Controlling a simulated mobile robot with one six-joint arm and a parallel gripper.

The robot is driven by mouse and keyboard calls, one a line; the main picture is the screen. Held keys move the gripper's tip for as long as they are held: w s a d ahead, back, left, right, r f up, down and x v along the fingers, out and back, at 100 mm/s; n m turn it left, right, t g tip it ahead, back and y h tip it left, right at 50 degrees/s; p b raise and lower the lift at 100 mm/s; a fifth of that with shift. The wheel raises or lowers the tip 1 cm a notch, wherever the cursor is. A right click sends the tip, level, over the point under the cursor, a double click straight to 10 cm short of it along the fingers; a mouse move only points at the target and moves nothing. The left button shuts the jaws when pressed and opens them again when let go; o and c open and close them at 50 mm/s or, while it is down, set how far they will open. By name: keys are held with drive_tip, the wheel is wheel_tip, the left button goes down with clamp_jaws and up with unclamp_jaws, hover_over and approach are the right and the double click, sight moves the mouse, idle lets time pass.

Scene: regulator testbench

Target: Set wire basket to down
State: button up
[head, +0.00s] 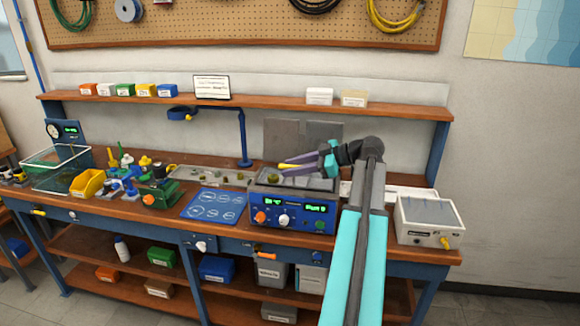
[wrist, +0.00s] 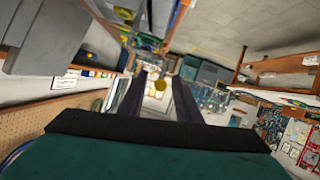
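A blue bench unit (head: 290,214) with green displays and knobs stands right of the bench middle. Its open top shows a grey well. I cannot clearly make out a wire basket there; a small olive knob-like part (head: 272,178) shows at the well's left. My gripper (head: 284,168) points left above the unit, its dark purple fingers apart. A yellow bar shows beside the fingers in the head view. In the wrist view the fingers (wrist: 158,92) are spread, with a small yellow round thing (wrist: 159,85) seen between them, touching neither. Its distance is unclear.
A white box with a grey top (head: 430,222) stands at the bench's right end. A blue mat (head: 214,205) lies left of the unit. A blue lamp (head: 244,140) rises behind. A glass tank (head: 62,174) and a yellow bin (head: 88,184) stand further left.

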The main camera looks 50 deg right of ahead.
drive_tip(key=shift+w+a+f, duration=0.1)
drive_tip(key=shift+w+a, duration=0.05)
drive_tip(key=shift+w, duration=0.1)
drive_tip(key=shift+c, duration=0.3)
clamp_jaws()
drive_tip(key=shift+f, duration=0.15)
wheel_tip(320, 180, down, 7)
drive_tip(key=b, duration=0.7)
drive_tip(key=shift+s+a, duration=0.1)
